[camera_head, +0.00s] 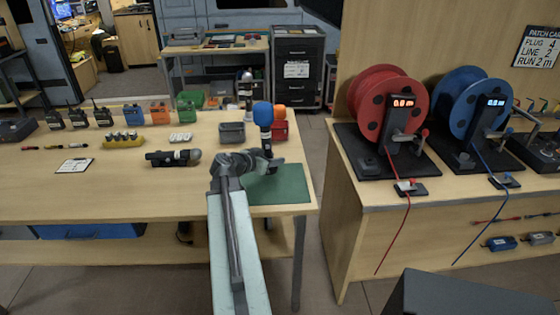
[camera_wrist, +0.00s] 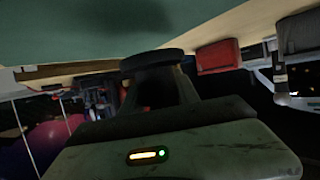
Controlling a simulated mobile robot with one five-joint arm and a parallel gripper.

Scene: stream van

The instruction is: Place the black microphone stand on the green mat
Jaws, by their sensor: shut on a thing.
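The green mat (camera_head: 284,192) lies at the right front corner of the left table; in the wrist view it fills the top (camera_wrist: 120,22). My gripper (camera_head: 262,163) is over the mat's back part, shut on the black microphone stand (camera_wrist: 153,62). The stand's round black base faces the mat in the wrist view; I cannot tell if they touch. A blue-topped microphone (camera_head: 263,116) rises upright at my gripper; whether it sits in the stand is hidden. Most of the stand is hidden by my gripper in the head view.
A grey bin (camera_head: 231,133) and a red bin (camera_head: 279,131) stand behind the mat. A gap separates this table from the right bench with red (camera_head: 366,88) and blue (camera_head: 456,84) cable reels.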

